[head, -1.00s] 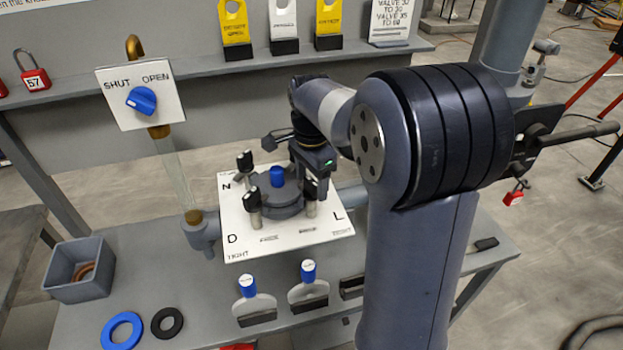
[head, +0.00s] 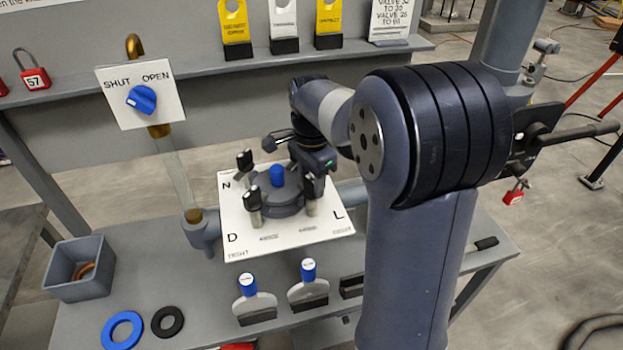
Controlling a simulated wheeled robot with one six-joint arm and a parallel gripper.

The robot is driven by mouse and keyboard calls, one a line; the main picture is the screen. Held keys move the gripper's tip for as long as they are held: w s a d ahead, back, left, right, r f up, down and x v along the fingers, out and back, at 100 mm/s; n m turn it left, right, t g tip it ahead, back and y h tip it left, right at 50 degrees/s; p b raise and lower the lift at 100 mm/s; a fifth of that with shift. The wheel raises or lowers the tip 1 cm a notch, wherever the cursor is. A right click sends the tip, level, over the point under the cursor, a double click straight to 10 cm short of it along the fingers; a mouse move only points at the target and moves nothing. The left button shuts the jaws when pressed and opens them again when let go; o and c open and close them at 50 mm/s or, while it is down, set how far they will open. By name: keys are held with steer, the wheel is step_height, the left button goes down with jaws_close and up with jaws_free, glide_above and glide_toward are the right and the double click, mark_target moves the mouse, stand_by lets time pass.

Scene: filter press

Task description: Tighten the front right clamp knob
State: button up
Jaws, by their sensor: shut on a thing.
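The grey round filter press (head: 277,192) with a blue knob (head: 277,174) on top stands on a white plate (head: 240,240) lettered N, D and L. The front right clamp knob (head: 311,207) is by the letter L; its metal lower part shows and its top is mostly covered. My gripper (head: 313,184) points down at that knob and is shut on it. The front left clamp knob (head: 252,196) and the back left one (head: 245,160) have black tops and stand free. The gripper's far side is hidden.
A SHUT/OPEN sign (head: 140,95) with a blue valve knob stands at left. Two blue-topped tools (head: 309,290) stand in front of the plate. A blue ring (head: 122,330), a black ring (head: 167,322) and a grey bin (head: 78,270) are at front left.

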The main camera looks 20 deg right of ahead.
mark_target(311, 180)
steer(key=n+p, duration=0.1)
steer(key=n, duration=0.4)
stand_by(0.4)
steer(key=o, duration=1)
step_height(311, 180, up, 11)
steer(key=shift+f+b, duration=0.1)
steer(key=shift+b, duration=0.25)
